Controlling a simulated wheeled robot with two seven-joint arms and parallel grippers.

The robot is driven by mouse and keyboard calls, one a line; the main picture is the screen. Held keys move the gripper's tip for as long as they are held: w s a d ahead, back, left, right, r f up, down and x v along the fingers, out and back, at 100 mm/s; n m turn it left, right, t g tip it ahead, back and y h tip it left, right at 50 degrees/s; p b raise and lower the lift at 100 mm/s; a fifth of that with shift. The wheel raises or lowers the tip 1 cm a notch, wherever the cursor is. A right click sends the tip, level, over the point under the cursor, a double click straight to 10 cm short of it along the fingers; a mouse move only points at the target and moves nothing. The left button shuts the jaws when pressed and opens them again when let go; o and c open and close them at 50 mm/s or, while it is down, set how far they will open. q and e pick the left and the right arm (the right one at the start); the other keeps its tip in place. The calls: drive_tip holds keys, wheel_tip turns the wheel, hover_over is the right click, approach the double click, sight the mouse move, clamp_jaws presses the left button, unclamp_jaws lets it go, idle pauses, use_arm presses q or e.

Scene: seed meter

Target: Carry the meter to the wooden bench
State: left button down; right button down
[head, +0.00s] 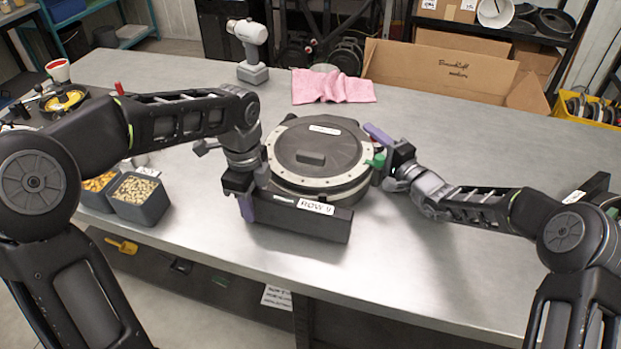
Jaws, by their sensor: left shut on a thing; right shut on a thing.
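The seed meter (315,150) is a round black housing with a pale metal rim, lying flat on the grey metal table (440,250). A black block with a white "ROW 9" label (315,208) projects at its front. My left gripper (250,205) is shut on the meter at its front left, by the black block. My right gripper (380,150) is shut on the meter's right side, beside a green part (376,161). The exact grips are partly hidden by the jaws. No wooden bench is recognisable in view.
Bins of seed (138,195) stand at the left front edge. A yellow-black part (63,102) sits far left. Cardboard boxes (440,70) stand beyond the table. The table's right front is clear.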

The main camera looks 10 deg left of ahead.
use_arm(q)
drive_tip(key=shift+w+r, duration=0.1)
drive_tip(key=shift+r, duration=0.15)
use_arm(e)
drive_tip(key=shift+w+r, duration=0.1)
drive_tip(key=shift+r, duration=0.2)
